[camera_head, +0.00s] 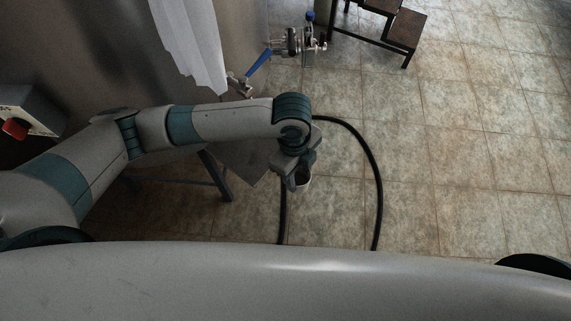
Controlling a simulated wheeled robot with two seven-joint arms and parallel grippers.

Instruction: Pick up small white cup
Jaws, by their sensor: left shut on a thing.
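My left arm reaches in from the left, and my left gripper (297,177) points down near the middle of the view. It is shut on the small white cup (304,184), which shows only in part between and beside the fingers. The rest of the cup is hidden by the gripper. The cup appears above the tiled floor. My right gripper is out of view.
A black hose (376,178) loops over the tiled floor near the gripper. A valve with a blue handle (258,62) and metal fittings (299,42) is at the top. A dark step stool (402,30) stands top right. A dark-legged stand (217,176) is under my arm. Floor at right is clear.

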